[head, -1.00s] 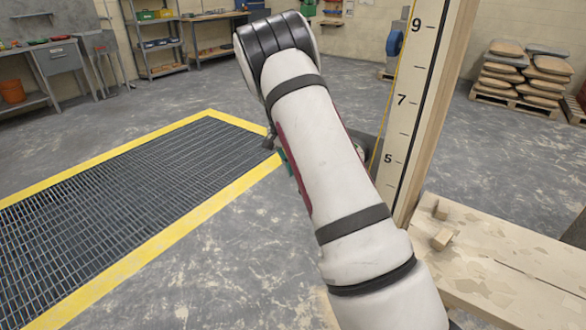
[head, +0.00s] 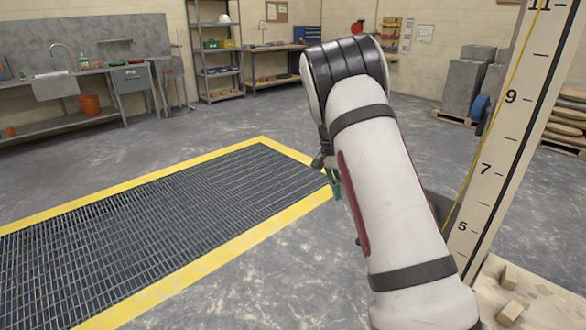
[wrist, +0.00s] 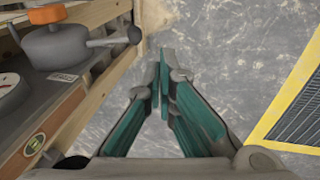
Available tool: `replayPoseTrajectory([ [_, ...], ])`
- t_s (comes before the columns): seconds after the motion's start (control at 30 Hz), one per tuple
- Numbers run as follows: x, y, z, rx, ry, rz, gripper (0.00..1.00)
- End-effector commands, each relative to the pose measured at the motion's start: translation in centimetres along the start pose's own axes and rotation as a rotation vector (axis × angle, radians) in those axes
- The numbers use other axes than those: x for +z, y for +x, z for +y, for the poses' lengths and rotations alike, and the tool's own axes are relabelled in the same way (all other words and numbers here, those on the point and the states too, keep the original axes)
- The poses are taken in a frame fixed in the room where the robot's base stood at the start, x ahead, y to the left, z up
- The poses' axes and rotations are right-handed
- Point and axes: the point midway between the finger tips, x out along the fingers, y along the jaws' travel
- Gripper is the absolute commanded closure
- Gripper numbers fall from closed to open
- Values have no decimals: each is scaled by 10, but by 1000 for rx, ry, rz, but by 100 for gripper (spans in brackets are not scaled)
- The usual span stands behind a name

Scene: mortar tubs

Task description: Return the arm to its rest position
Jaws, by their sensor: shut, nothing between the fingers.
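My arm, white with black bands, reaches up and away across the right half of the head view. My gripper shows its teal-lined fingers in the wrist view (wrist: 164,58). The fingers come together at the tips, with nothing between them and bare floor below. In the head view only a small dark and green part of the gripper (head: 332,178) shows beside the arm; the rest is hidden behind it.
Left in the wrist view, close to the fingers, is a wooden frame (wrist: 108,12) around a device with an orange-topped valve (wrist: 62,42). A yellow-edged floor grate (head: 170,215) lies left. A marked wooden post (head: 508,130) stands right of my arm. Grey floor (head: 265,285) is open.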

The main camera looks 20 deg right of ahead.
Motion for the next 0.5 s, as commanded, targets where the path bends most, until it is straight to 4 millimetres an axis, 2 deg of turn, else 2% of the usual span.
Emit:
replayPoseTrajectory([
  [0.17, 1, -4, 1, -5, -5, -1, 100],
  [0.27, 9, -22, 9, -28, -28, -4, 100],
  [0.37, 25, -54, 23, -72, -81, -10, 100],
  [0.5, 58, -104, 53, -145, -187, -15, 100],
])
